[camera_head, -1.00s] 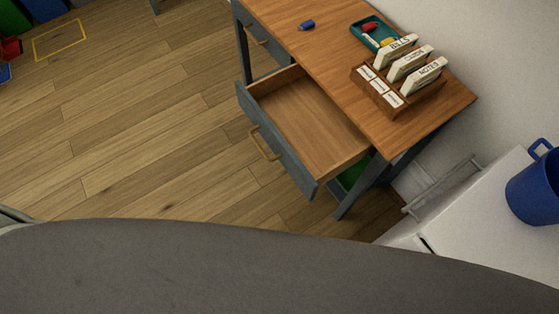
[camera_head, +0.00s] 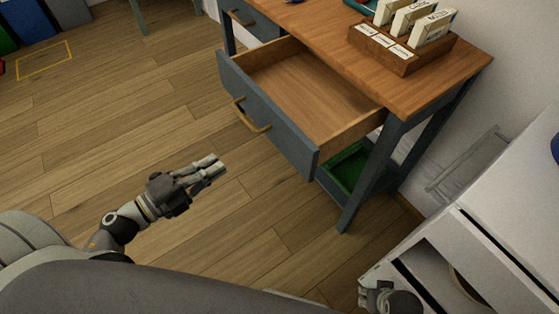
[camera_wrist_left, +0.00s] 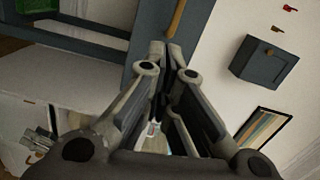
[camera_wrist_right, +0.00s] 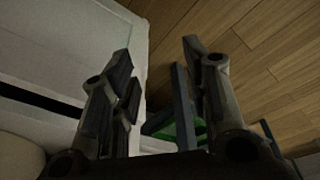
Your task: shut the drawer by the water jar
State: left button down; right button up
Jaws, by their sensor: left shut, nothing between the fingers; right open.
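The open drawer (camera_head: 305,95) has a blue-grey front, a brass handle (camera_head: 250,114) and a bare wooden inside. It sticks out from the wooden-topped desk (camera_head: 420,85). My left gripper (camera_head: 218,164) is shut and empty, in front of the drawer and apart from it in the head view. The left wrist view shows a brass handle (camera_wrist_left: 178,18) beyond the fingertips. My right gripper (camera_head: 376,290) is at the lower right by the white cabinet; its spread, empty fingers show in the right wrist view (camera_wrist_right: 160,62). A sliver of a blue vessel (camera_head: 555,148) shows at the right edge.
A white cabinet (camera_head: 500,210) with an open compartment stands at the lower right. A wooden file rack (camera_head: 405,45) sits on the desk. A green bin (camera_head: 347,168) is under the desk. The floor left of the drawer is clear.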

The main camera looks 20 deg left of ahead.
pick_arm(q)
jog(key=s+d+r+m+h, duration=0.1)
jog(key=d+m, duration=0.1)
jog(key=g, duration=0.1)
send_near(279, 136)
jog(key=x, duration=0.7)
jog(key=shift+w+d, duration=0.1)
jog(key=shift+d, duration=0.1)
pick_arm(e)
jog(key=shift+s+d+f, duration=0.1)
jog(key=shift+s+f, duration=0.1)
jog(key=shift+f, duration=0.35)
jog(key=shift+s+d+f, duration=0.1)
jog(key=shift+s+f, duration=0.05)
jog(key=shift+f, duration=0.35)
